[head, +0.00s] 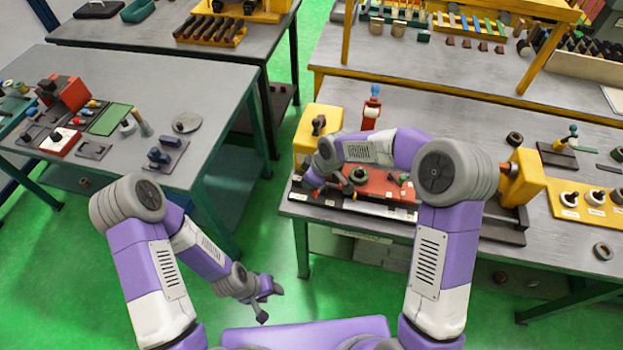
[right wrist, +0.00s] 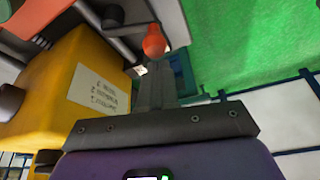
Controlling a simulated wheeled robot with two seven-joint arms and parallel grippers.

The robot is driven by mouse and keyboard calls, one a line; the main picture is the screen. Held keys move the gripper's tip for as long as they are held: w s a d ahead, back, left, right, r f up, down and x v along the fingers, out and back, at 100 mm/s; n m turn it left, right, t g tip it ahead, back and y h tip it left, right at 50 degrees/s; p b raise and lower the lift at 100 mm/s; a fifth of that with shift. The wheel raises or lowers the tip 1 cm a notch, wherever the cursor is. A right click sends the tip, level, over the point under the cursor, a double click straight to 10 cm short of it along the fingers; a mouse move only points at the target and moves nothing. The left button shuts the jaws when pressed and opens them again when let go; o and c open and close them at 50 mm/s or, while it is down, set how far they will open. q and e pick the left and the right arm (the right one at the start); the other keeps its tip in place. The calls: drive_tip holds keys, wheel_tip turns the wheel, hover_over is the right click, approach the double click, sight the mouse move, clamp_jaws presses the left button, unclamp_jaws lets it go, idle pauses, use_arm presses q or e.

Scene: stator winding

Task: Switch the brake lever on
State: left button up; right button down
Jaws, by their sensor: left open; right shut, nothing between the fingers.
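A lever with an orange-red knob (right wrist: 153,42) shows in the right wrist view, just beyond my fingertips. I take it to be the brake lever. I cannot tell whether the fingers touch it. My right gripper (right wrist: 155,78) is shut with nothing between its fingers. In the head view my right gripper (head: 313,183) is low at the left end of the red winding fixture (head: 385,187), and the lever is not clear there. My left gripper (head: 271,301) is open and empty, hanging over the green floor away from the tables.
A yellow block with a white label (right wrist: 100,87) stands close left of my right gripper in the right wrist view. Another yellow block (head: 524,177) stands at the fixture's right end. A left table (head: 215,110) holds parts and tools. Green floor lies open between the tables.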

drive_tip(key=shift+s+d, duration=0.1)
drive_tip(key=shift+s, duration=0.05)
idle(0.6)
drive_tip(key=shift+r, duration=0.1)
drive_tip(key=p+v, duration=0.6)
drive_tip(key=v, duration=0.4)
idle(0.3)
drive_tip(key=s+f+m+g+y+b, duration=0.1)
drive_tip(key=s+f+m+b, duration=0.3)
drive_tip(key=f, duration=0.6)
drive_tip(key=s+f+m+b, duration=0.2)
drive_tip(key=s+f, duration=0.3)
drive_tip(key=f, duration=0.5)
drive_tip(key=s+d+f+m+b, duration=0.2)
drive_tip(key=s+f+m+b, duration=0.2)
drive_tip(key=s+f+m, duration=0.4)
drive_tip(key=s+f, duration=0.5)
drive_tip(key=s, duration=0.2)
drive_tip(key=shift+d+f+g+b, duration=0.2)
drive_tip(key=shift+d+g+b, duration=0.1)
drive_tip(key=shift+d+b, duration=0.1)
